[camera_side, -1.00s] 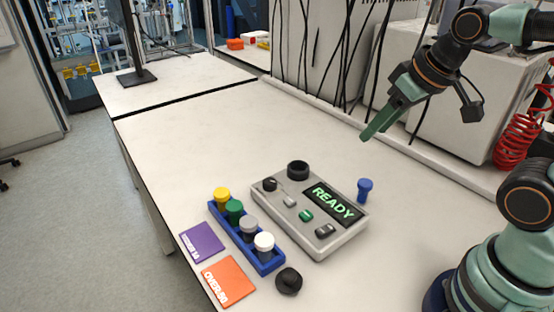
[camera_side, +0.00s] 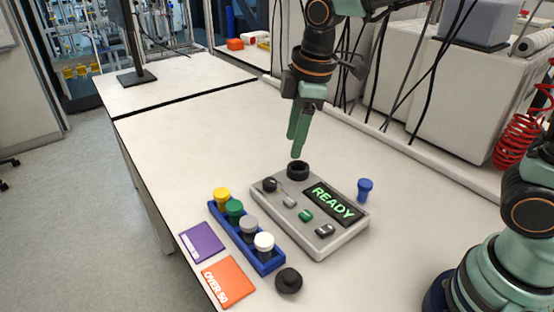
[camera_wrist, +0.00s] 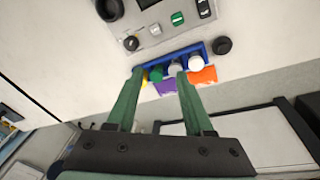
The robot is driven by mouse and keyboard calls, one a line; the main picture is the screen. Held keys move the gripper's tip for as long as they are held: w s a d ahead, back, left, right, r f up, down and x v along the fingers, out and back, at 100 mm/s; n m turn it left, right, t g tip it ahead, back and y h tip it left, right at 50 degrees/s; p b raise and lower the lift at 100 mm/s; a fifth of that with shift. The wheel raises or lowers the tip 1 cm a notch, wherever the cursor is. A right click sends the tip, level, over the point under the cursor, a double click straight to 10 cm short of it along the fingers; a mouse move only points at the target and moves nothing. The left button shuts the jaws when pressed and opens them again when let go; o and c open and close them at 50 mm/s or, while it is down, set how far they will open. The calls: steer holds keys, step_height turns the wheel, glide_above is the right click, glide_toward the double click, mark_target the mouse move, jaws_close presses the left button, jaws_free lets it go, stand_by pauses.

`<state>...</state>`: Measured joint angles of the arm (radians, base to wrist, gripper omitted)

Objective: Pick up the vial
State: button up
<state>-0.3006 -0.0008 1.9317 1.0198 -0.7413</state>
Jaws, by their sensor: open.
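A blue rack (camera_side: 272,266) on the table holds upright vials with yellow (camera_side: 222,194), green (camera_side: 234,208), grey (camera_side: 248,226) and white (camera_side: 264,241) caps. A separate blue-capped vial (camera_side: 364,189) stands upright to the right of the reactor unit. I cannot tell which vial the task means. My gripper (camera_side: 296,146) is open and empty, pointing down above and behind the reactor unit, touching nothing. In the wrist view the gripper (camera_wrist: 160,74) has its fingertips apart, with the blue rack (camera_wrist: 191,50) beyond them; the fingers partly hide the vials. The blue-capped vial is not visible there.
The grey reactor unit (camera_side: 322,246) shows READY and has a black round port (camera_side: 298,169) at its back corner. Purple (camera_side: 202,242) and orange (camera_side: 228,282) cards lie left of the rack; a black stopper (camera_side: 289,281) lies in front.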

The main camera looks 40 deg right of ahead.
mark_target(249, 220)
steer(key=w+a+f+n, duration=0.1)
steer(key=a+f+n, duration=0.1)
steer(key=a+f, duration=0.1)
steer(key=a+f+n+g, duration=0.1)
steer(key=a+f+n, duration=0.2)
steer(key=f, duration=0.3)
steer(key=w+a+f+n+g, duration=0.1)
steer(key=a+f+n, duration=0.1)
steer(key=f, duration=0.3)
steer(key=shift+w+a+f+n+h, duration=0.1)
steer(key=shift+w+a+n+h, duration=0.05)
steer(key=shift+a, duration=0.3)
steer(key=shift+w+a+n+h, duration=0.15)
steer(key=shift+a, duration=0.25)
steer(key=shift+w+d+f, duration=0.1)
steer(key=shift+f, duration=1.3)
steer(key=shift+w+d+f, duration=0.1)
steer(key=shift+f, duration=1.25)
jaws_close()
steer(key=shift+r, duration=0.1)
